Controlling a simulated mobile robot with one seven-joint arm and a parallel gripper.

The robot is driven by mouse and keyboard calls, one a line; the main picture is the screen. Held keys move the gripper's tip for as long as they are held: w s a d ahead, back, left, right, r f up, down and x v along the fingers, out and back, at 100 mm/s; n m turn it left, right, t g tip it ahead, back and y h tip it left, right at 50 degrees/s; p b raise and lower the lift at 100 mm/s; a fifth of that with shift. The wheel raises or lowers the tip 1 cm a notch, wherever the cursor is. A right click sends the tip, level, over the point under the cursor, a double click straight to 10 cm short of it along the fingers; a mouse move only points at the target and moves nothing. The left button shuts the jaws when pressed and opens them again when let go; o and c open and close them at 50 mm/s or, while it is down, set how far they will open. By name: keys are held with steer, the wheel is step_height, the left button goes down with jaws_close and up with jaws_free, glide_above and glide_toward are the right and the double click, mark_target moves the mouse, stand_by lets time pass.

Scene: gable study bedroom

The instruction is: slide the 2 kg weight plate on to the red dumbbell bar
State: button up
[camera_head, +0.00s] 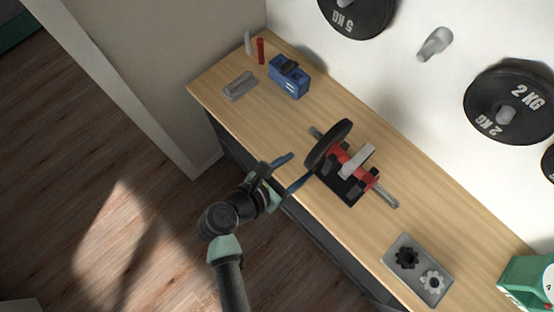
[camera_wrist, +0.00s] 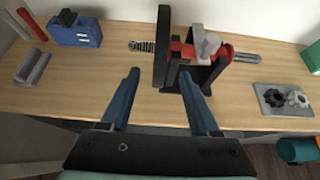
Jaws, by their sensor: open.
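The red dumbbell bar (camera_head: 369,178) lies level in a black stand (camera_head: 342,187) on the bench, with a grey clamp piece over its middle. A dark weight plate (camera_head: 328,146) stands upright around the bar's left part, beside the red section. The bar's threaded end sticks out to the plate's left in the wrist view. I cannot read a label on this plate (camera_wrist: 163,50), seen nearly edge-on. My gripper (camera_head: 300,165) is open and empty at the bench's front edge. Its blue fingers (camera_wrist: 158,73) point toward the plate, apart from it, one to each side in the wrist view.
Plates marked 2 KG (camera_head: 480,108) and 5 KG (camera_head: 357,18) hang on the wall, with a bare peg (camera_head: 435,43) between. A grey tray (camera_head: 421,290) holds star-shaped collars at the right. A blue box (camera_head: 289,77) stands at the left.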

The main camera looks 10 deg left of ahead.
steer(key=v, duration=0.7)
steer(key=shift+s+r+b, duration=0.2)
steer(key=shift+b, duration=0.1)
steer(key=shift+a, duration=0.15)
